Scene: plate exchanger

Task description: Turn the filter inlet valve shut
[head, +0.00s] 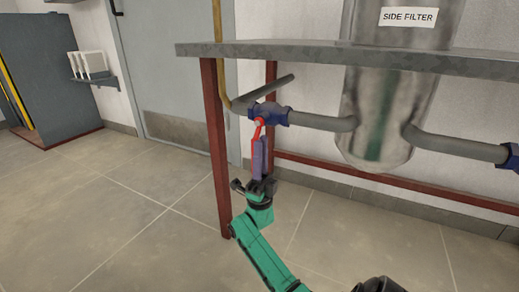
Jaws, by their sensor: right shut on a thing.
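The filter inlet valve (270,114) is a blue body on the grey pipe that enters the left side of the steel filter (372,125), below the shelf. Its red lever (257,134) points down from the valve body, roughly across the pipe. My right gripper (261,158) comes up from below and is shut on the lower part of the lever. The fingers hide part of the lever. My left gripper is not in view.
A grey shelf (300,54) on red legs (216,150) runs above the valve, with one leg close to the left of my gripper. A yellow pipe (219,60) passes near the valve. Another blue valve (513,157) sits at the right edge. The tiled floor at left is clear.

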